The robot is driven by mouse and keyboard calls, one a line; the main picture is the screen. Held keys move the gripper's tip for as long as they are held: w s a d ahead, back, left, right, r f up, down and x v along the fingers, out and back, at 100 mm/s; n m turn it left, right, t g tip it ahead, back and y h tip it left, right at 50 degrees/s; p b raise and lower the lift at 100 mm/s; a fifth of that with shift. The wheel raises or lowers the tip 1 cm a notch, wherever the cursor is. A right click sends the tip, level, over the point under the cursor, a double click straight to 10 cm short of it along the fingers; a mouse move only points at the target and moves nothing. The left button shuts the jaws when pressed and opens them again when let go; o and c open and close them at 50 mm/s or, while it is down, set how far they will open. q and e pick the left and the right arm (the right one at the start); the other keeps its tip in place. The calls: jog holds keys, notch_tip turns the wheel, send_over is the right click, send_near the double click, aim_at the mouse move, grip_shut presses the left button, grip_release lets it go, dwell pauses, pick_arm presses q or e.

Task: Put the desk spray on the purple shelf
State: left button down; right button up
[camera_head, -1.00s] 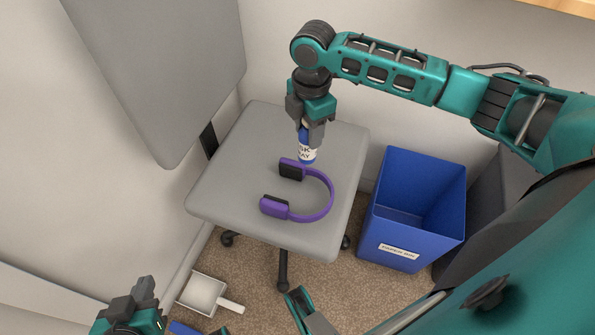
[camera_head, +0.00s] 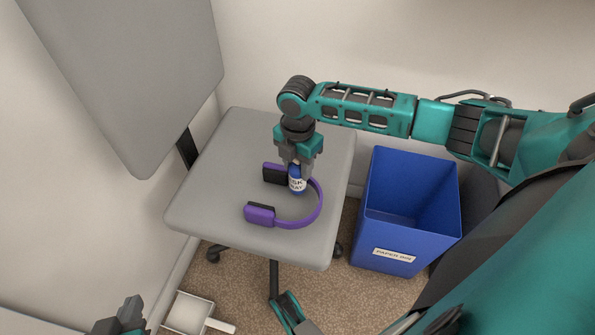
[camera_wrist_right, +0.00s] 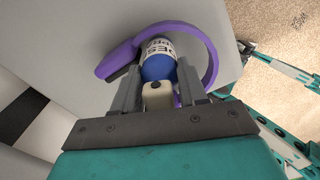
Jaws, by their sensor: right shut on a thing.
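The desk spray (camera_head: 297,181) is a small blue bottle with a white label. My right gripper (camera_head: 298,165) is shut on it and holds it upright over the grey chair seat, beside the purple headphones. In the right wrist view the desk spray (camera_wrist_right: 158,60) sits between the fingers of my right gripper (camera_wrist_right: 157,95). Whether the bottle's base touches the seat or the headphones, I cannot tell. My left gripper (camera_head: 125,318) is at the bottom left edge, partly cut off, away from the chair. No purple shelf is in view.
Purple headphones (camera_head: 318,205) lie on the grey chair seat (camera_head: 215,185); they also show in the right wrist view (camera_wrist_right: 210,60). A blue paper bin (camera_head: 385,235) stands right of the chair. A white dustpan (camera_head: 188,312) lies on the carpet.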

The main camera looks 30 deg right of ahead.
jog(key=shift+f, duration=0.9)
jog(key=o, duration=1.1)
jog(key=shift+f, duration=0.1)
